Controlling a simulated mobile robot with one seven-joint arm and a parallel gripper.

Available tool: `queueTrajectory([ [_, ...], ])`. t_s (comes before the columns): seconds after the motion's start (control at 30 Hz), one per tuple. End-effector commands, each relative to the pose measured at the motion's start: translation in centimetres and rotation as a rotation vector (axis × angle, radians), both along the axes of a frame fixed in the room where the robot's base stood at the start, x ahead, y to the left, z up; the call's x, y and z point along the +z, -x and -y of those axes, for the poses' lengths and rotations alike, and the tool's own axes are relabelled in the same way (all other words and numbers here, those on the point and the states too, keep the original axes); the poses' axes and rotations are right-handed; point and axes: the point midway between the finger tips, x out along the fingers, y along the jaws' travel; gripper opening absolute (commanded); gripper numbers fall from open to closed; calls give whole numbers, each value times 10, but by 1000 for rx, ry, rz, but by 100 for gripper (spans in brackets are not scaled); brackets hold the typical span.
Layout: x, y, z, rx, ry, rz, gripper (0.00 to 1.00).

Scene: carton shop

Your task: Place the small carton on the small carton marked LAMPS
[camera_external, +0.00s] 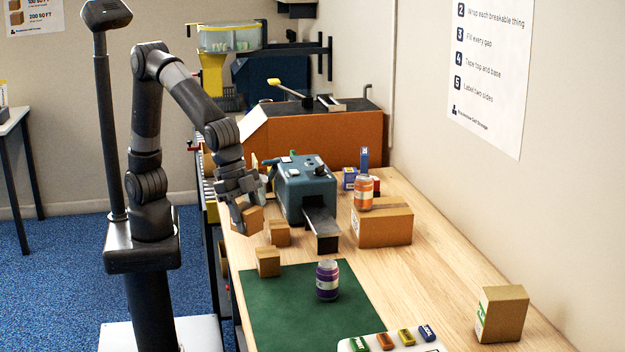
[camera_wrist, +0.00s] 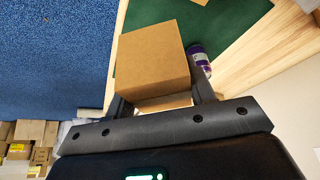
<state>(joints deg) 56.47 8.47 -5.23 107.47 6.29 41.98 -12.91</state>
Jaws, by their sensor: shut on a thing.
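My gripper (camera_external: 246,204) is shut on a small brown carton (camera_external: 252,219), held at the left edge of the bench. In the wrist view the held carton (camera_wrist: 152,58) sits between both fingers of my gripper (camera_wrist: 162,98), over the bench edge. Two more small cartons stand on the bench: one (camera_external: 278,233) close to the right of the held carton, one (camera_external: 267,262) nearer the camera by the green mat. No LAMPS marking is readable on either. A larger upright carton (camera_external: 505,315) with a green-and-white label stands at the front right; its wording is unreadable.
A blue-grey machine (camera_external: 305,185) stands just right of my gripper. A purple jar (camera_external: 327,281) stands on the green mat (camera_external: 285,318). An orange jar (camera_external: 363,193) stands on a wide carton (camera_external: 385,228). A white tray (camera_external: 430,346) holds coloured blocks. Right-hand bench is mostly clear.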

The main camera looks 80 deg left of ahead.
Motion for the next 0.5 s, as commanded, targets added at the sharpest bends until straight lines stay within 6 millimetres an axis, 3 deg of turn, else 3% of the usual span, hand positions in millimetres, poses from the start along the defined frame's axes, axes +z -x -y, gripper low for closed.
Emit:
queueTrajectory([
  [0.1, 9, -8, -50, 152, 3, 3, 27],
  [0.3, 13, -15, -119, 375, 1, 0, 27],
  [0.5, 12, -16, -156, 500, 1, 0, 27],
])
